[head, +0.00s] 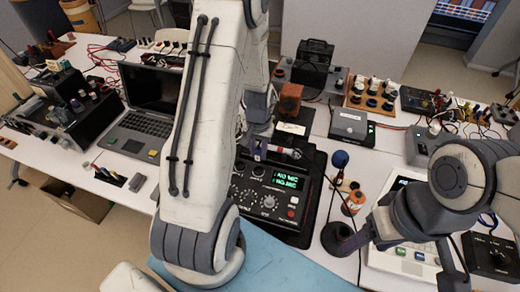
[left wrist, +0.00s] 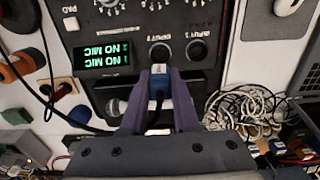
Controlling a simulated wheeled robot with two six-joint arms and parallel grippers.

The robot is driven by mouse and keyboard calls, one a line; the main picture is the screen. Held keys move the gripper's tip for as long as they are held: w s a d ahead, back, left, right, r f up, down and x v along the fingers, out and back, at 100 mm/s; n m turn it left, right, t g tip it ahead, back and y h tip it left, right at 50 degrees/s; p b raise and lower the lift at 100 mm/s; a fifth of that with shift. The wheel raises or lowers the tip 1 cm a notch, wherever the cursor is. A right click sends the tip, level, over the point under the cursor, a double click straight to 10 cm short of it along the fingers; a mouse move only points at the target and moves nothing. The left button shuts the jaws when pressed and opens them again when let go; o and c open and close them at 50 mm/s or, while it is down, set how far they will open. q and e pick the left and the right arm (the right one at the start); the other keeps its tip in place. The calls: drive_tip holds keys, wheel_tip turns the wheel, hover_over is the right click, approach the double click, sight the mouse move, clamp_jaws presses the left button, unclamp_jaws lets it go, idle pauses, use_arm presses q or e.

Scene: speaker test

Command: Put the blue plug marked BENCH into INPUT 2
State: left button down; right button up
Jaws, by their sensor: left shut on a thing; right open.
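The black unit (head: 250,212) has a green display (head: 286,180) reading NO MIC. In the left wrist view it is upside down, with two round sockets side by side. Their labels are inverted and hard to read; the left one (left wrist: 160,52) seems to be INPUT 2, the right one (left wrist: 197,51) INPUT 1. BENCH is not readable. My right gripper (head: 344,240) seems open and empty, right of the unit.
A microphone with a blue head (head: 340,159) stands right of the unit. A laptop (head: 146,122) is at the left. Coiled pale cables (left wrist: 243,108) lie beside the unit in the left wrist view. Small boxes and a wooden rack (head: 368,98) crowd the back.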

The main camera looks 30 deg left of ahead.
sight(259, 161)
use_arm(q)
drive_tip(key=shift+f+b, duration=1.95)
drive_tip(key=shift+f, duration=0.5)
drive_tip(key=shift+f+b, duration=0.35)
drive_tip(key=shift+f, duration=0.2)
drive_tip(key=shift+f, duration=0.2)
drive_tip(key=c, duration=0.6)
unclamp_jaws()
